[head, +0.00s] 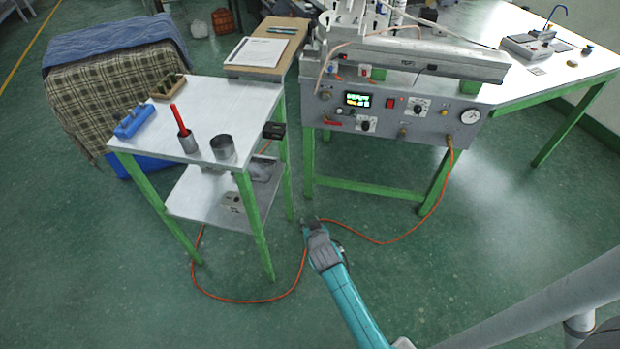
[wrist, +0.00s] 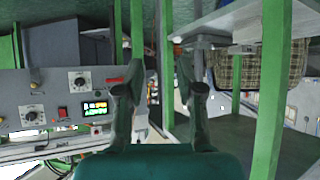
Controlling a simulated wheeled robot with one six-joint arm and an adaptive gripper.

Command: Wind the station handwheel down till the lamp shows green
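The grey station (head: 430,120) stands on a green frame at the upper middle of the head view. Its front panel has a lit display (head: 357,100) with green and yellow characters, a red switch (head: 390,103), dials and a gauge (head: 470,117). The panel also shows at the left of the wrist view, upside down, with its display (wrist: 95,107). I cannot make out a handwheel for certain, nor tell which small part is the lamp. My gripper (head: 312,222) is low over the floor, in front of the station and apart from it. Its two fingers (wrist: 160,95) are spread, with nothing between them.
A white side table (head: 210,88) stands left of my gripper, holding a metal cup with a red tool (head: 180,120), another cup (head: 222,147) and a blue block (head: 134,121). An orange hose (head: 240,300) loops over the floor.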

